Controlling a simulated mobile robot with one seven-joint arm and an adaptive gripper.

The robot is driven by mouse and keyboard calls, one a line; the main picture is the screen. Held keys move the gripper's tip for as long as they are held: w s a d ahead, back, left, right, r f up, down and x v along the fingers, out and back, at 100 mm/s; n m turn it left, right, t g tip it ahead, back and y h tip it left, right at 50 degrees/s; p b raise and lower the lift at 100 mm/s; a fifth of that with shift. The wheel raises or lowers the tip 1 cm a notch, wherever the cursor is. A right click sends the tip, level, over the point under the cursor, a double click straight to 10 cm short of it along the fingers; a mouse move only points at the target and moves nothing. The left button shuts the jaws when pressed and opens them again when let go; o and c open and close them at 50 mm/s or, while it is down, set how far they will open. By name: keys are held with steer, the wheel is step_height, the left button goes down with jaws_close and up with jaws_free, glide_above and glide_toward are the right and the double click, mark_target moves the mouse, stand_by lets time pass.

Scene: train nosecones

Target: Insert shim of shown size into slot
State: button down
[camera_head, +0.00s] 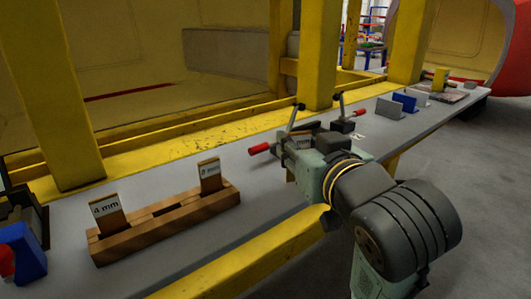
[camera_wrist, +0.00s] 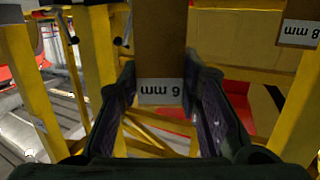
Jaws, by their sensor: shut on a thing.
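My gripper (camera_head: 306,142) is over the middle of the grey bench. In the wrist view its two fingers (camera_wrist: 160,98) stand on either side of a brown shim (camera_wrist: 160,40) with a white label reading 6 mm, upside down, and are shut on it. In the head view, my gripper and arm partly hide this shim. A wooden rack (camera_head: 165,232) holds the 4 mm shim (camera_head: 107,213) at its left end and the 8 mm shim (camera_head: 210,176) at its right end, with an empty slot between. The 8 mm shim also shows in the wrist view (camera_wrist: 301,24). I cannot make out the target slot.
Toggle clamps with a red handle (camera_head: 259,149) and another red tip (camera_head: 361,112) stand around my gripper. A small white card (camera_head: 357,136) lies to the right. Grey and blue brackets (camera_head: 405,101) stand farther along the bench. Yellow posts (camera_head: 318,55) line its back.

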steer(key=shift+w+r+p, duration=0.3)
steer(key=shift+w+p, duration=0.15)
steer(key=shift+p, duration=0.1)
steer(key=w+d+p, duration=0.1)
steer(key=w+p, duration=0.1)
steer(key=w, duration=0.3)
steer(key=w+d+f+p, duration=0.1)
steer(key=w+p, duration=0.1)
steer(key=w, duration=0.3)
steer(key=w+d+p, duration=0.1)
steer(key=w+p, duration=0.1)
steer(key=w, duration=0.3)
steer(key=shift+f, duration=0.4)
steer(key=shift+f+p, duration=0.35)
steer(key=shift+f, duration=1.4)
steer(key=shift+f, duration=0.1)
steer(key=shift+f, duration=0.15)
steer(key=c, duration=1.2)
jaws_free()
steer(key=shift+o, duration=0.2)
